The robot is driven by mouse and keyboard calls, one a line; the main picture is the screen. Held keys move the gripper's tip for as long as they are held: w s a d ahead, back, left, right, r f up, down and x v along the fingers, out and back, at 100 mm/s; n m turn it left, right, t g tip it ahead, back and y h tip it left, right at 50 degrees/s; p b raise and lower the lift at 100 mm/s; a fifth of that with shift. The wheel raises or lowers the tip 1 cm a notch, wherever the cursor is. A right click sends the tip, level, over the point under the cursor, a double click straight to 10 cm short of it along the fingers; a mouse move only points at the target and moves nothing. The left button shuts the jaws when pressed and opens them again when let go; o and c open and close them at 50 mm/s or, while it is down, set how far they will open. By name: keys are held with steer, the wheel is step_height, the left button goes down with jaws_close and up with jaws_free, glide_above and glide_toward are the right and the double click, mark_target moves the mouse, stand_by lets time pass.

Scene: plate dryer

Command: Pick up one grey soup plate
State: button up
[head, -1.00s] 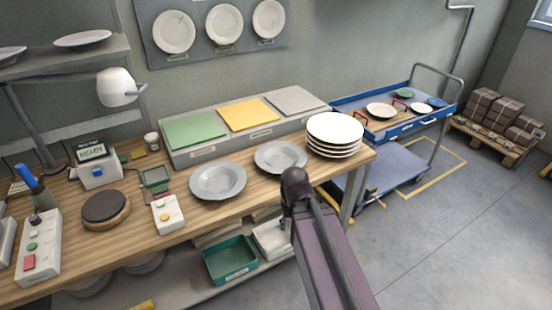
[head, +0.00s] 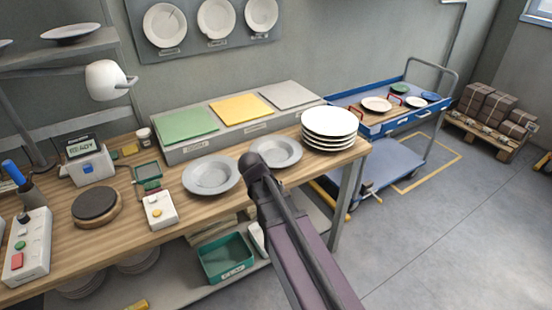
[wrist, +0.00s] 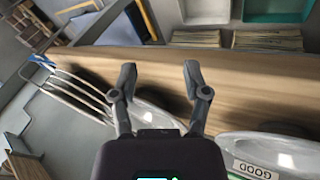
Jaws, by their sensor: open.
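Two grey soup plates lie side by side on the wooden bench in the head view: the left plate (head: 211,176) and the right plate (head: 276,152). The dark end of my arm partly overlaps the right plate's near side. In the wrist view my gripper (wrist: 158,80) is open, its two fingers apart with nothing between them. A pale plate rim (wrist: 155,113) shows just beyond and below the fingers, partly hidden by the gripper body. Another plate rim (wrist: 265,143) shows at the lower right. I cannot tell whether the fingers touch a plate.
A stack of white plates (head: 329,130) stands at the bench's right end. Behind are green (head: 187,124), yellow and grey pads on a long box. A button box (head: 160,209) and round turntable (head: 97,206) are to the left. A blue cart (head: 372,186) stands right.

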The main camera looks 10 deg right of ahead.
steer(key=w+a, duration=0.1)
steer(key=w, duration=0.1)
steer(key=w+a+t+h+b, duration=0.1)
steer(key=w, duration=0.2)
steer(key=w+a+t, duration=0.1)
steer(key=w, duration=0.1)
steer(key=shift+w+a+r+n+h, duration=0.25)
steer(key=shift+a+r+n+h, duration=0.05)
steer(key=shift+a+n+h, duration=0.1)
steer(key=w+a+r+t, duration=0.1)
steer(key=w+a, duration=0.1)
steer(key=w+a+r+n+t+h+b, duration=0.1)
steer(key=w+a, duration=0.1)
steer(key=w+a+t+b, duration=0.1)
steer(key=w, duration=0.1)
steer(key=shift+w+a+r+t+h, duration=0.3)
steer(key=shift+a+r, duration=0.1)
steer(key=shift+w+a+r+n, duration=0.25)
steer(key=shift+a+n, duration=0.05)
steer(key=b+x, duration=0.3)
steer(key=x, duration=0.4)
steer(key=shift+w+d+f+b, duration=0.15)
steer(key=shift+w+b, duration=0.1)
steer(key=shift+b, duration=0.1)
steer(key=shift+w+d+f, duration=0.15)
steer(key=shift+w+d, duration=0.2)
steer(key=shift+d, duration=0.05)
